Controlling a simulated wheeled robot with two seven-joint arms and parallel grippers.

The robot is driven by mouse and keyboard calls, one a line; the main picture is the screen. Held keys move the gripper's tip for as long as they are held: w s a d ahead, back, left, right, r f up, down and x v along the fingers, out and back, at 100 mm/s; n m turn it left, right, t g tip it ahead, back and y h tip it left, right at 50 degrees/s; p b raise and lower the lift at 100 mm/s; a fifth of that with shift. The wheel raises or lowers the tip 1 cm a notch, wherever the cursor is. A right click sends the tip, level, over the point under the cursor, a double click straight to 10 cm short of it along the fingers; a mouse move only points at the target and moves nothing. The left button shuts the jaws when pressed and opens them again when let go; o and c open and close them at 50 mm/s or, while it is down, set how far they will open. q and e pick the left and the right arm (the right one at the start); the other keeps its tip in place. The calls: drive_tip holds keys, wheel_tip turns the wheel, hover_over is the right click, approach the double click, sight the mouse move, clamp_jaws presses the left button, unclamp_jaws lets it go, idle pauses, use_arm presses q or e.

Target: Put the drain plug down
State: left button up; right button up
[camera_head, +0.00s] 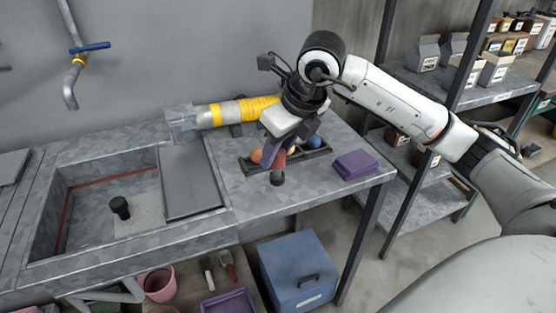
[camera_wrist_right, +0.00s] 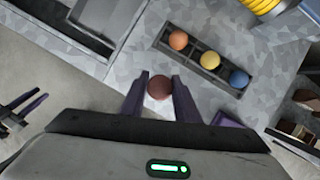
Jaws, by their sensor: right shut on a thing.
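My right gripper (camera_head: 277,158) is over the worktop, in front of the black tray. A black knob-like piece (camera_head: 121,207) stands in the sink (camera_head: 85,235). My left gripper (camera_wrist_right: 22,108) shows small at the left edge of the right wrist view; its opening is unclear.
The tray (camera_wrist_right: 165,47) holds an orange, a yellow and a blue ball. A yellow hose (camera_head: 260,108) is behind. A grey panel (camera_head: 190,182) lies beside the sink. Bare worktop (camera_head: 250,200) shows in front of the gripper.

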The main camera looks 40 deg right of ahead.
drive_tip(key=shift+f, duration=1.25)
drive_tip(key=shift+f, duration=0.1)
drive_tip(key=o, duration=1.1)
drive_tip(key=v, duration=1.2)
